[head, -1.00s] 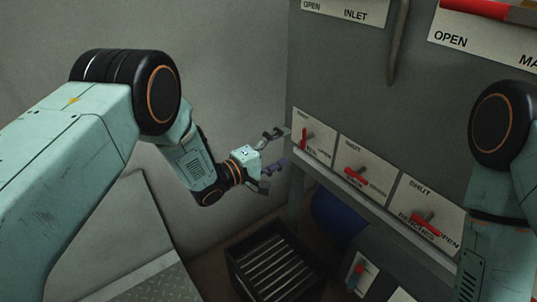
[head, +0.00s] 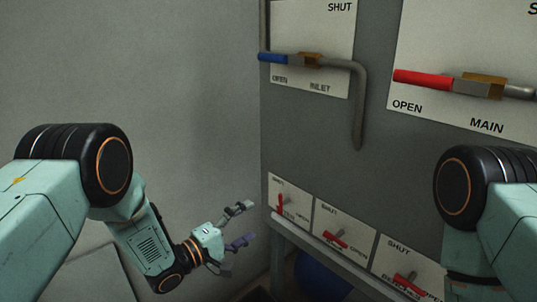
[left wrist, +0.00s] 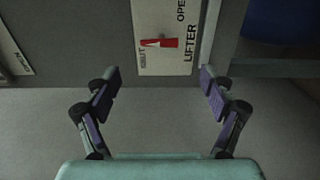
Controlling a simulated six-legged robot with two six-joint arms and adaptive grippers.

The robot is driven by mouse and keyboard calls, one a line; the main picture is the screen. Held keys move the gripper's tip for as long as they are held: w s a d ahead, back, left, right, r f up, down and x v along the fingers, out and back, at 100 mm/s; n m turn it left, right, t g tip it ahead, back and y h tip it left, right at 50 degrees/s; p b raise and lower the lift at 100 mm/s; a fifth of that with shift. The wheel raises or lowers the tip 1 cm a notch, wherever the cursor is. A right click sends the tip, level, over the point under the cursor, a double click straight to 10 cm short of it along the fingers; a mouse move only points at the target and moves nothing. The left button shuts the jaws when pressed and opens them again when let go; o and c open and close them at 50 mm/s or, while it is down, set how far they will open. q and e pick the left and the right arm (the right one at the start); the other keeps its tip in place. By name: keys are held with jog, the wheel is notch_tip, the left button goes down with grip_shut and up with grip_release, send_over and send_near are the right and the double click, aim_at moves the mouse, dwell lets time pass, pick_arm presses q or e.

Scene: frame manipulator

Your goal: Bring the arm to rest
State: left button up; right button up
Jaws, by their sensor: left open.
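My left gripper (head: 243,225) is open and empty in the head view, at the left of the grey panel and apart from it. In the left wrist view its two fingers (left wrist: 158,85) stand wide apart with nothing between them. Beyond the fingertips is a plate marked LIFTER with a small red lever (left wrist: 168,43). My right arm (head: 470,200) shows at the right edge of the head view; its gripper is out of view.
The grey panel carries an inlet valve with a blue handle (head: 273,58) and a main valve with a red handle (head: 422,78). Below are several small red levers, including one in the middle (head: 336,239). A blue rounded object (head: 318,278) sits under the ledge. The left wall is bare.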

aim_at(278, 206)
pick_arm(q)
jog(key=x, duration=1.1)
jog(key=shift+w+d, duration=0.15)
jog(key=shift+f, duration=0.1)
